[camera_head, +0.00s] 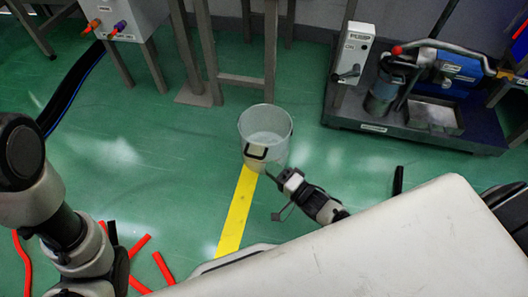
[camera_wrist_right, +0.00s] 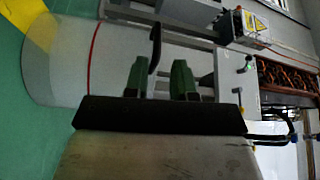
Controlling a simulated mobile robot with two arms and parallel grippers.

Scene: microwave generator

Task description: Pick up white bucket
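The white bucket (camera_head: 265,123) is pale and translucent and stands upright on the green floor at the end of a yellow line. A black handle (camera_head: 256,152) shows on its near side. My right gripper (camera_head: 275,193) is just below and right of the bucket. In the right wrist view, the bucket (camera_wrist_right: 62,62) lies sideways at the left with a red line around it. The right gripper's green-padded fingers (camera_wrist_right: 160,80) are apart, and the black handle (camera_wrist_right: 155,45) shows just beyond and partly between them; contact cannot be told. My left arm shows at the left, its gripper out of view.
A metal frame (camera_head: 241,80) stands right behind the bucket. A pump unit on a dark base (camera_head: 415,135) is at the right. Red pieces (camera_head: 140,245) lie on the floor at the lower left. A white surface (camera_head: 400,250) fills the lower right. Floor left of the bucket is clear.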

